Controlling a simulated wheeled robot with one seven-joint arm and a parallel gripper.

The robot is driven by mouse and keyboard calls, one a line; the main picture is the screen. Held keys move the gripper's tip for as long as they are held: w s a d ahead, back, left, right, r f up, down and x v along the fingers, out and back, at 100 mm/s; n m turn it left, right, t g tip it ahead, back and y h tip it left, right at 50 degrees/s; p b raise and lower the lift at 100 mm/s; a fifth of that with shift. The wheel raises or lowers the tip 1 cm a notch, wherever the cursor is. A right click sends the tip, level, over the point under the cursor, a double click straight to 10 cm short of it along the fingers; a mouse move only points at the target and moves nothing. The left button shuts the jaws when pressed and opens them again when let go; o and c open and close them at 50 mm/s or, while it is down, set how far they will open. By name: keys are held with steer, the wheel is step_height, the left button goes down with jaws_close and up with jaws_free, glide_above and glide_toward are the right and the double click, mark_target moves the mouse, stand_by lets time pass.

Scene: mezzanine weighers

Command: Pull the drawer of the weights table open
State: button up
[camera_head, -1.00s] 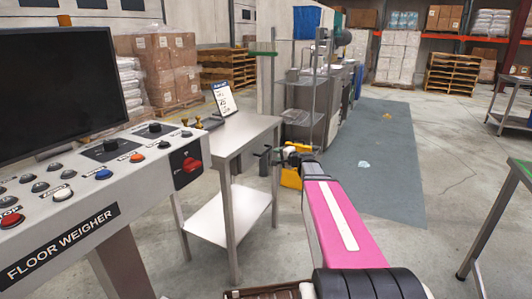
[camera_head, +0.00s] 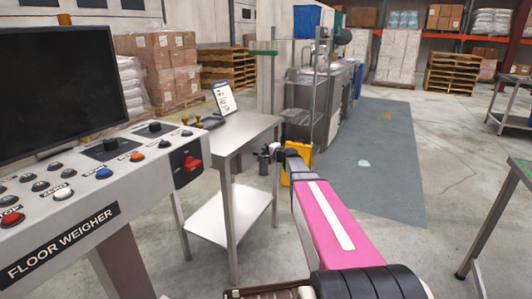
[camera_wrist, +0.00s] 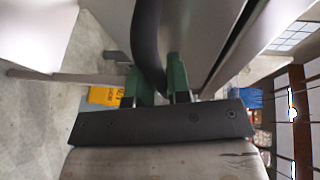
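The weights table (camera_head: 245,130) is a steel table with a lower shelf, left of centre in the head view. My gripper (camera_head: 268,158) is at its right side, just below the tabletop. In the wrist view, the green fingers of my gripper (camera_wrist: 160,90) stand on either side of a dark curved handle (camera_wrist: 146,35), which fills the gap between them. A pale grey panel (camera_wrist: 190,35) lies close beside the handle. In the head view the drawer front is not clearly visible, and no opened drawer shows.
The floor weigher console (camera_head: 110,205) with its buttons and screen stands at the left. A yellow object (camera_head: 300,160) is behind my gripper.

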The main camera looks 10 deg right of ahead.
jaws_close()
steer(key=s+d, duration=0.7)
steer(key=d, duration=0.3)
steer(key=s+d, duration=0.8)
steer(key=d, duration=0.3)
steer(key=shift+s, duration=0.1)
steer(key=o, duration=0.6)
jaws_free()
steer(key=shift+c, duration=0.2)
steer(key=v, duration=1)
steer(key=shift+s+d, duration=0.2)
steer(key=shift+s, duration=0.1)
steer(key=shift+r, duration=0.1)
